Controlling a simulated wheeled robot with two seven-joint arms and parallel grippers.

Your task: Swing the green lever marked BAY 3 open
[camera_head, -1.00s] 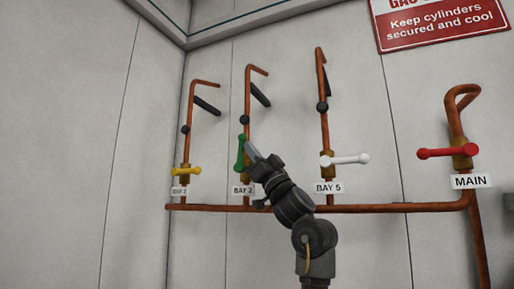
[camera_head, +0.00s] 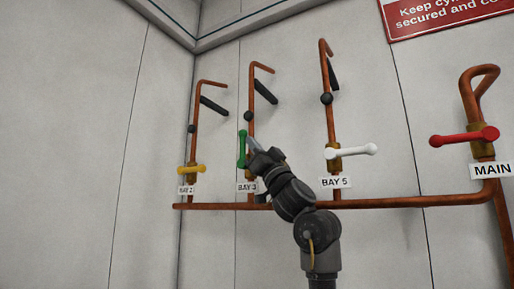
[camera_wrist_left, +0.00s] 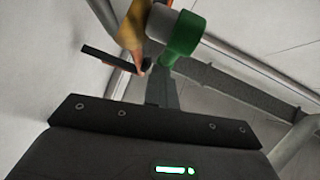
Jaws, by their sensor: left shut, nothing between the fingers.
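The green lever (camera_head: 242,150) sits on the second riser from the left in the head view, above the BAY 3 label (camera_head: 247,187). It stands upright, in line with its copper pipe. My left gripper (camera_head: 254,143) is shut and empty, just right of the lever's upper half, and hides part of the valve body. In the left wrist view the green lever's rounded end (camera_wrist_left: 186,35) is close beyond the shut fingertips (camera_wrist_left: 161,90). I cannot tell whether they touch. My right gripper is not in view.
The yellow lever (camera_head: 191,170), white lever (camera_head: 351,151) and red MAIN lever (camera_head: 464,137) lie crosswise on neighbouring pipes. A horizontal copper pipe (camera_head: 400,202) runs below. Black handles (camera_head: 265,92) jut from the risers above. The wall at left is bare.

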